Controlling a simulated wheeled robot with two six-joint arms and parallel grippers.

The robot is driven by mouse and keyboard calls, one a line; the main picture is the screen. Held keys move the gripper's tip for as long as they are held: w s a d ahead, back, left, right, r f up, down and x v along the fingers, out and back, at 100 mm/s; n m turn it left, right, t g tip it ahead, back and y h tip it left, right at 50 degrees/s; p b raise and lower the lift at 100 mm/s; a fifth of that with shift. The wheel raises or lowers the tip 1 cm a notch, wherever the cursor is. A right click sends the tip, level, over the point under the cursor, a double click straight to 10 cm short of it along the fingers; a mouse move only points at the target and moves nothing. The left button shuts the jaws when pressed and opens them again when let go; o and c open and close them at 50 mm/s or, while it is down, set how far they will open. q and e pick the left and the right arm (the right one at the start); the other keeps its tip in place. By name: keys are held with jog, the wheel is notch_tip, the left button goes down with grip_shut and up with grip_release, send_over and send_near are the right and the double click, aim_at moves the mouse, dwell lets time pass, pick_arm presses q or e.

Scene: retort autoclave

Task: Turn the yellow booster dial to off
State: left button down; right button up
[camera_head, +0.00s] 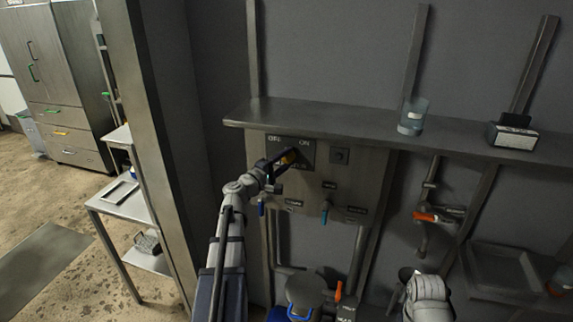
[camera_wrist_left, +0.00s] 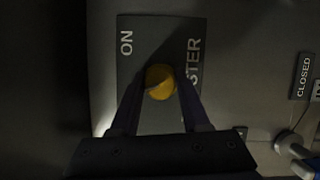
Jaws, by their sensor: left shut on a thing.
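The yellow booster dial (camera_head: 289,157) is on a dark label plate (camera_head: 307,152) on the grey wall panel, under the shelf. The plate reads OFF at upper left and ON at upper right. My left gripper (camera_head: 282,160) reaches the dial from the lower left and is shut on it. In the left wrist view the dial (camera_wrist_left: 160,76) sits between the two fingertips of the left gripper (camera_wrist_left: 159,88), one on each side. The ON lettering and part of the BOOSTER lettering show there; OFF does not. I cannot tell where the dial points. My right gripper is not in view.
The metal shelf (camera_head: 350,120) juts out just above the panel, with a clear glass (camera_head: 412,117) on it. Blue-handled valves (camera_head: 324,212) sit below the dial. An orange-handled valve (camera_head: 427,217) is to the right. A pillar (camera_head: 160,130) stands left.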

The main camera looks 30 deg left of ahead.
pick_arm(q)
jog(key=shift+f+n+b, duration=0.1)
jog(key=shift+n+b, duration=0.25)
jog(key=shift+n, duration=0.25)
jog(key=shift+n+t, duration=0.3)
jog(key=shift+c, duration=1.9)
grip_release()
jog(key=s+a+b, duration=0.1)
jog(key=s, duration=0.6)
jog(key=shift+s+f, duration=0.35)
